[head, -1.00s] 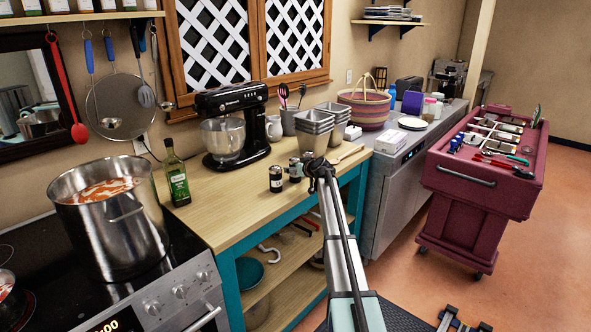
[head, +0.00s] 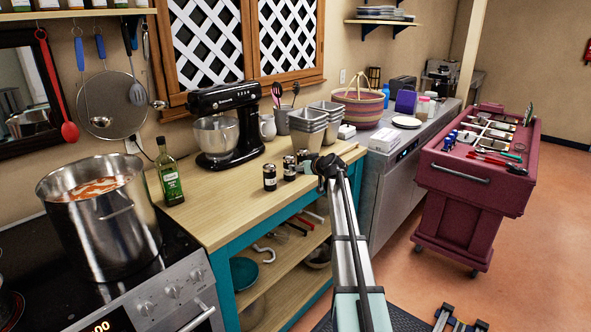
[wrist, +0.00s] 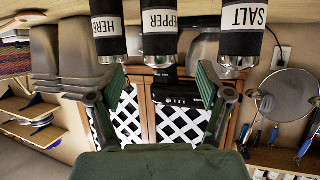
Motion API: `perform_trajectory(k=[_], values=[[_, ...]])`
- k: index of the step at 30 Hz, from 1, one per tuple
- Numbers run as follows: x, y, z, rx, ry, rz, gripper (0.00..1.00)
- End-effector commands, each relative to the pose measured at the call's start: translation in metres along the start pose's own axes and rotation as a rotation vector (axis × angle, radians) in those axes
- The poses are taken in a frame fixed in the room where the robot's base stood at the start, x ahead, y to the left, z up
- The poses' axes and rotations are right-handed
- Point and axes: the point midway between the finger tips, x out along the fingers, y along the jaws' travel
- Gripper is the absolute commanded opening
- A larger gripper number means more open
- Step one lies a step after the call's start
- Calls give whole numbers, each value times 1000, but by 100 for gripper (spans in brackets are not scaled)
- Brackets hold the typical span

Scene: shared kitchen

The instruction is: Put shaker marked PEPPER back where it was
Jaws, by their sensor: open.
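Three dark shakers with white label bands stand upright in a row on the wooden counter (head: 225,215). In the wrist view, which is upside down, they read HERB (wrist: 105,28), PEPPER (wrist: 160,25) in the middle and SALT (wrist: 243,22). In the head view the PEPPER shaker (head: 289,170) is the middle one, between SALT (head: 270,178) and HERB (head: 303,156). My gripper (wrist: 162,80) is open and empty, its fingers spread to either side of the line to PEPPER, whose body lies beyond the fingertips. In the head view my gripper (head: 326,168) is right of the shakers.
Stacked metal containers (head: 309,122) stand just behind the shakers, with a black stand mixer (head: 227,125) farther left. An olive-oil bottle (head: 169,178) and a large pot (head: 99,215) are at left. The counter's front left is clear.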

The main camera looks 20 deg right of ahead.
Motion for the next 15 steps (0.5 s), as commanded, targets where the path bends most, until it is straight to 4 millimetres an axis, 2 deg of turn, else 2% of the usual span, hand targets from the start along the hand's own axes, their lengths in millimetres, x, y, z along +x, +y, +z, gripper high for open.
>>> perform_trajectory(k=[1,6,15], values=[[-8,-1,1,0,1,1,78],[-18,0,0,0,0,0,78],[-19,0,0,0,0,0,78]])
